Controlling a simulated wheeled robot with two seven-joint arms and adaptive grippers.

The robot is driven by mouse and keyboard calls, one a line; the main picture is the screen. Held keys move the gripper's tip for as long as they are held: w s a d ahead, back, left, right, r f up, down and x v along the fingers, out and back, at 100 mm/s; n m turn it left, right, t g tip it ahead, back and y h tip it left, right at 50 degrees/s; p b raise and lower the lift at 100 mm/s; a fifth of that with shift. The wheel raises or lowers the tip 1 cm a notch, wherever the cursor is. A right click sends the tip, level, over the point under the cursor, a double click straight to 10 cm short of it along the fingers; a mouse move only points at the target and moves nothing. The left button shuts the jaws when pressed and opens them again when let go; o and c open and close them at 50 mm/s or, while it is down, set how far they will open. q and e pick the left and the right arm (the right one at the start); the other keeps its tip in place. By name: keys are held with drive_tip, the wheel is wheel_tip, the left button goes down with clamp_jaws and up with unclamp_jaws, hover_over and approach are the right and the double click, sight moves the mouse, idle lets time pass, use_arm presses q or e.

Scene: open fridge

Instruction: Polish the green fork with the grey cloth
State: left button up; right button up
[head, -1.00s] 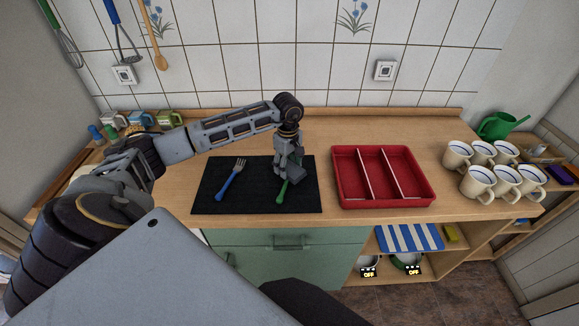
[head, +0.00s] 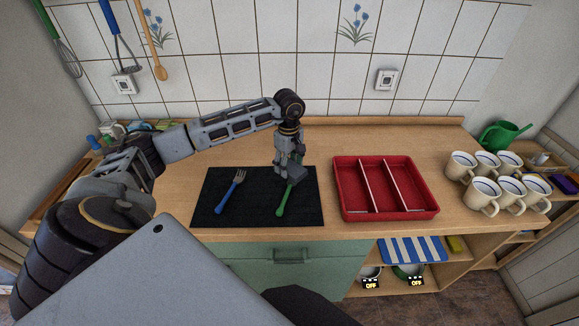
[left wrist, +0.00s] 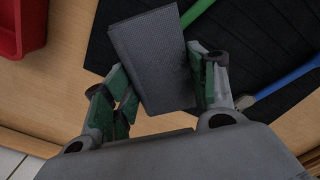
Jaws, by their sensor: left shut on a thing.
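The green fork (head: 283,206) lies on a black mat (head: 258,211) on the wooden counter, its handle toward the front. Its head is hidden behind my left gripper and the cloth. My left gripper (head: 286,168) is shut on the grey cloth (head: 297,174), a folded, block-like piece, over the fork's far part. In the left wrist view the cloth (left wrist: 150,60) sits between the fingers, and part of the green fork (left wrist: 196,12) shows beside its top edge. I cannot tell whether the cloth touches the fork. My right gripper is not in view.
A blue fork (head: 232,195) lies on the mat's left half. A red tray (head: 388,213) with three compartments stands right of the mat. Several mugs (head: 484,190) and a green watering can (head: 501,135) are further right. Bare counter lies behind the mat.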

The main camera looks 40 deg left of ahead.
use_arm(q)
wheel_tip(320, 180, up, 2)
drive_tip(key=shift+w+a+r+p, duration=0.1)
drive_tip(key=shift+w+a+p, duration=0.05)
drive_tip(key=shift+p, duration=0.35)
drive_tip(key=shift+r+p, duration=0.65)
drive_tip(key=shift+r, duration=0.9)
